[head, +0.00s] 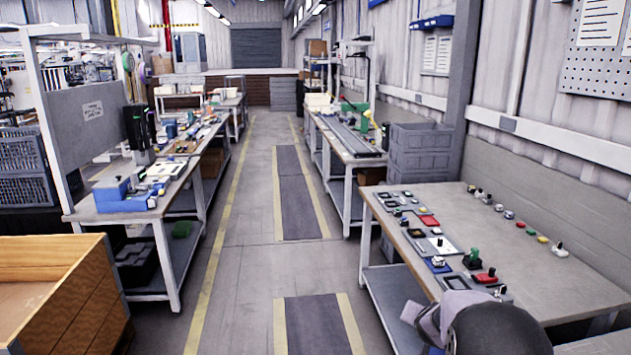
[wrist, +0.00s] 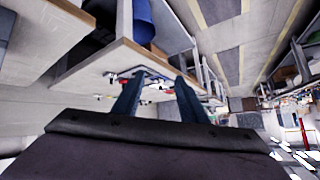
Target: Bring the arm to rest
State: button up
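My gripper (wrist: 158,84) shows in the wrist view as two dark blue fingers standing apart, with nothing held between them. Behind the fingers, some way off, is the edge of a table with small coloured parts. In the head view, dark and grey rounded parts of my arm show at the bottom right, in front of the near end of the right workbench (head: 545,290). The gripper's fingers cannot be made out in that view.
Small parts, among them a red one (head: 485,277) and a green one (head: 472,258), lie on the right workbench. Grey crates (head: 420,150) stand behind it.

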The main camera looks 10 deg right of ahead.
jog(key=s+a+f+n+g+y, duration=0.2)
jog(key=s+a+n+y, duration=0.1)
jog(key=s+a, duration=0.55)
jog(key=s+a+f+n+g+y, duration=0.15)
jog(key=s+a, duration=0.35)
jog(key=a, duration=0.6)
jog(key=s+a+n+g, duration=0.1)
jog(key=s+n+g, duration=0.1)
jog(key=s, duration=0.7)
jog(key=s+a+f+n+g, duration=0.1)
jog(key=s+a+n+g, duration=0.1)
jog(key=s, duration=0.7)
jog(key=shift+f+g, duration=0.3)
jog(key=shift+g, duration=0.35)
